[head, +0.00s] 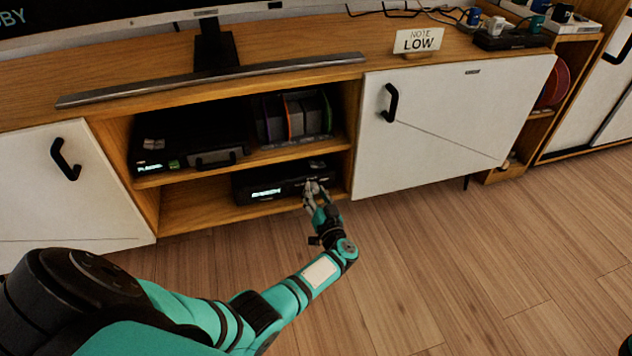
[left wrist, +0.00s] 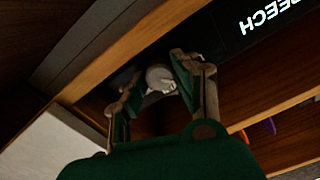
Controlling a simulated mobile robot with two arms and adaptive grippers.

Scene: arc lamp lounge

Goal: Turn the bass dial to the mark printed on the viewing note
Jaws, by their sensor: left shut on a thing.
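The viewing note (head: 418,40) stands on the cabinet top and reads "NOTE LOW". A black unit (head: 262,187) with a lit display sits on the lower shelf. In the left wrist view its display (left wrist: 265,15) shows upside down and ends in "EECH". My left gripper (head: 316,190) is at the right part of the unit's front. In the left wrist view my left gripper (left wrist: 158,74) is shut on a round silvery knob, the bass dial (left wrist: 160,80), with a finger on either side. The dial's marks and pointer cannot be read.
A second black device (head: 190,140) and several upright cases (head: 295,115) fill the upper shelf close above. A white cabinet door (head: 450,120) is right of the open bay, another (head: 70,190) left. A soundbar (head: 215,80) lies on top. The wooden floor (head: 480,260) in front is clear.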

